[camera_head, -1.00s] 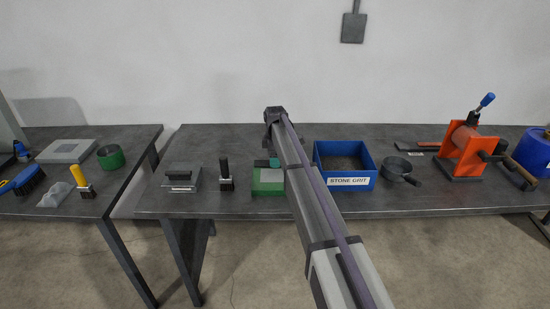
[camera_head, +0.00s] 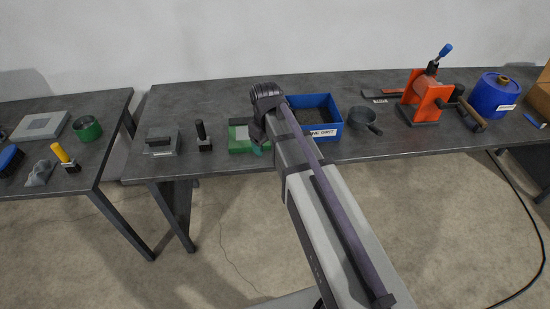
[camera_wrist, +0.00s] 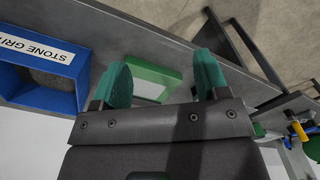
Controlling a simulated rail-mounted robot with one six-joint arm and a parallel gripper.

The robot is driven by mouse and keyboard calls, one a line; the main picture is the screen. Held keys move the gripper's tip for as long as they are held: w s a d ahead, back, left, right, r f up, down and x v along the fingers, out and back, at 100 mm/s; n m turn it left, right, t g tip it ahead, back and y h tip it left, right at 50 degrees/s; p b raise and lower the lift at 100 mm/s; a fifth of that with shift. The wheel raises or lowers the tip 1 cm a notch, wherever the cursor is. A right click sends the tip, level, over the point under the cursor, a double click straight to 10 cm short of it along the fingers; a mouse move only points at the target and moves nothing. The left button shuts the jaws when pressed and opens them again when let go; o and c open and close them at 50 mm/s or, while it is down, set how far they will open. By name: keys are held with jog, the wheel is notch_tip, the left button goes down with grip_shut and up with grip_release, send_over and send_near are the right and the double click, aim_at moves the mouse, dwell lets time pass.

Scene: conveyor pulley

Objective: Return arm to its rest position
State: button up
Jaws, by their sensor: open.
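My gripper shows in the wrist view (camera_wrist: 162,82) with its two green fingertips spread apart and nothing between them. The gripper hangs in front of the green block with a pale top (camera_head: 239,136), which also shows behind the fingers in the wrist view (camera_wrist: 152,82). From these views I cannot tell how high the gripper is above the table.
A blue STONE GRIT bin (camera_head: 322,132) stands right of my wrist. Further right are a dark pan (camera_head: 362,118), an orange crank device (camera_head: 424,98) and a blue drum (camera_head: 495,96). A gap separates the left table (camera_head: 105,112).

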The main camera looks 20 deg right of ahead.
jog(key=s+m, duration=0.5)
jog(key=s, duration=0.7)
jog(key=shift+s, duration=0.4)
jog(key=shift+c, duration=0.3)
